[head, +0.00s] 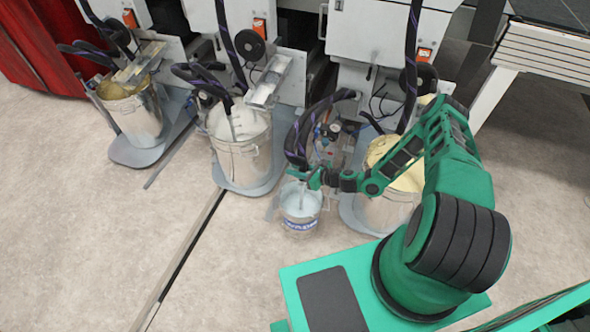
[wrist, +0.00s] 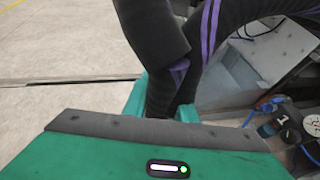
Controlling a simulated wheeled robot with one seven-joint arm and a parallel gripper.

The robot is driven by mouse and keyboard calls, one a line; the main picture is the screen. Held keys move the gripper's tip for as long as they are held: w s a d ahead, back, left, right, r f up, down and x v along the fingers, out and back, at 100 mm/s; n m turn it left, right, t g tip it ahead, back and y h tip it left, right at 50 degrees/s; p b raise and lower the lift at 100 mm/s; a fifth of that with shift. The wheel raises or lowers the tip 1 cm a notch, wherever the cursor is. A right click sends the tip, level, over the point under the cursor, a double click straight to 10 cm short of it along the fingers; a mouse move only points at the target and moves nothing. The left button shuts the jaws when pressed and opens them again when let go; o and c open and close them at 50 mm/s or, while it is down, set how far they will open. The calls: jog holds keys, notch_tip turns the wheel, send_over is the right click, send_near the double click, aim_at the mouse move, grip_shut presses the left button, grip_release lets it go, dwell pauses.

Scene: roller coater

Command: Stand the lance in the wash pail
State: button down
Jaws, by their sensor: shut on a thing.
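The wash pail (head: 300,222) is a small clear bucket with a blue label and pale bluish contents, standing on the floor in the head view. My gripper (head: 308,178) is above the pail's opening. It is shut on the black sleeved lance (head: 297,150), whose dark hose arcs up and back to the machine. In the wrist view the black lance (wrist: 160,95), with purple stripes on its hose, runs down between my green fingers (wrist: 160,112). A thin part seems to reach down toward the pail below the gripper; whether its tip is inside I cannot tell.
A large metal bucket of yellow stuff (head: 385,212) stands close to the right of the pail, partly behind my arm. A bucket of white stuff (head: 243,158) is to the left, another yellow one (head: 135,115) farther left. Machine cabinets line the back. Front-left floor is clear.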

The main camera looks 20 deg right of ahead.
jog(key=shift+f, duration=0.5)
jog(key=c, duration=1.4)
grip_release()
jog(key=shift+o, duration=0.2)
jog(key=v, duration=1)
jog(key=shift+s+d, duration=0.25)
jog(key=shift+d, duration=0.05)
